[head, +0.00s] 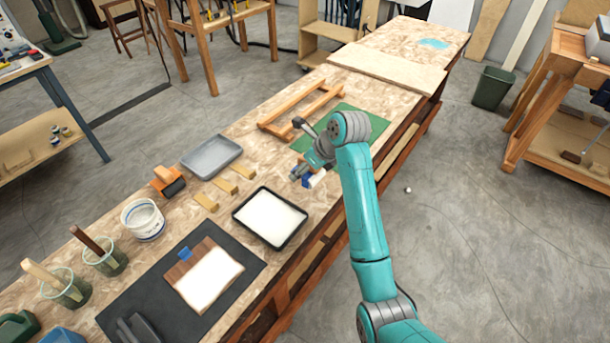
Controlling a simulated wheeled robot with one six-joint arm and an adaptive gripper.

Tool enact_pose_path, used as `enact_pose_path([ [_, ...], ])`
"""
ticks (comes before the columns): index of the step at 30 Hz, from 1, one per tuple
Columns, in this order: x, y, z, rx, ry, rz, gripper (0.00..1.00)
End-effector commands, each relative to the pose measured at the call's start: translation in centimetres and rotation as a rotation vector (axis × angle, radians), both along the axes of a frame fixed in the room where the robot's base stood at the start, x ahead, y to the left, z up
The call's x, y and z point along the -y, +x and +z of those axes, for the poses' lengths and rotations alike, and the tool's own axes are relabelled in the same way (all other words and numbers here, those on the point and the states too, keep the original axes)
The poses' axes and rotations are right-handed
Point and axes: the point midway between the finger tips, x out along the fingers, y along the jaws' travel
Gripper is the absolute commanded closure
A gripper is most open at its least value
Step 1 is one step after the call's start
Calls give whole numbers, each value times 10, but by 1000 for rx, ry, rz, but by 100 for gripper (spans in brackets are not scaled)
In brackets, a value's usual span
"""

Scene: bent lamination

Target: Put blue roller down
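The blue roller (317,180) shows as a small blue and white shape at the tip of my gripper (304,174). My gripper points down and left over the workbench, between the black tray of white glue (238,214) and the green mat (374,127). The fingers are small and partly hidden by the wrist, but they appear closed on the roller. It appears held above the bench near its right edge; the exact height cannot be told.
A grey tray (212,157), several small wood blocks (224,185) and an orange-handled tool (166,179) stand left. A wooden frame (292,108) lies behind. A white tub (143,219) and a dark mat (142,287) with a glue-coated board (208,275) are nearer. Bare bench shows between them.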

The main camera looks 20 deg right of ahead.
Motion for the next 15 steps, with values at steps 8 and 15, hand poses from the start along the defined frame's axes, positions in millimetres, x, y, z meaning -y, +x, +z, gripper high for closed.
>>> enact_pose_path([
  [8,0,0,-31,-2,1,0,48],
  [15,0,0,-37,2,-1,0,48],
])
